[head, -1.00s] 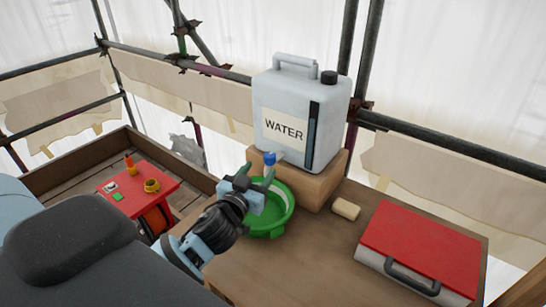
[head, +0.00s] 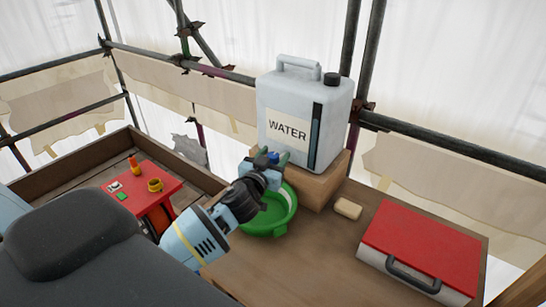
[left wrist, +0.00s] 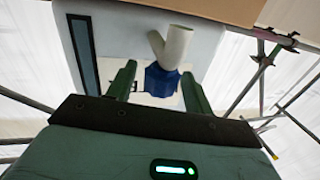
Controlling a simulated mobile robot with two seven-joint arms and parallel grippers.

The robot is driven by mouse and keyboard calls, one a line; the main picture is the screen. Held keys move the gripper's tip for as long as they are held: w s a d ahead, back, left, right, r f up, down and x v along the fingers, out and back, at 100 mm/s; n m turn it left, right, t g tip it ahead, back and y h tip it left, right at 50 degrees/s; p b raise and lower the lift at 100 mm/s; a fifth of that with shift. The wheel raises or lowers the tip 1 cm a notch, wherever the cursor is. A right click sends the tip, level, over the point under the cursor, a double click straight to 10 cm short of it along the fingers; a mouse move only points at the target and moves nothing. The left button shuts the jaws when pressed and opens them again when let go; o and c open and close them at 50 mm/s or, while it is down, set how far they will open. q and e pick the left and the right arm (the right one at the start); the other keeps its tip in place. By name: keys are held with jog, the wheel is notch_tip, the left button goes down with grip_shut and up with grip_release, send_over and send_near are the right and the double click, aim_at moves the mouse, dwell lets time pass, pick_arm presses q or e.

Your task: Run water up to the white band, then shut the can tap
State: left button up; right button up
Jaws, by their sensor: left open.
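A white can labelled WATER (head: 290,108) stands on a wooden block, with a dark vertical strip on its side. Its tap has a blue handle (head: 272,155) and, in the left wrist view, a pale spout (left wrist: 176,46). My left gripper (head: 265,160) is at the tap. In the left wrist view its open fingers stand on either side of the blue handle (left wrist: 161,80); I cannot tell if they touch it. A green basin (head: 268,222) sits below on the table. Part of its white inner band (head: 285,196) shows; the arm hides much of its inside, so the water level is unclear. My right gripper is out of view.
A tan block like a sponge (head: 348,208) and a red-lidded case (head: 420,245) lie on the wooden table (head: 310,265) to the right. A red stand with small items (head: 145,190) is at the left. Scaffold tubes (head: 450,148) run behind.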

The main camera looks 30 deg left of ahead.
pick_arm(q)
jog(key=c, duration=0.9)
jog(key=shift+c, duration=0.2)
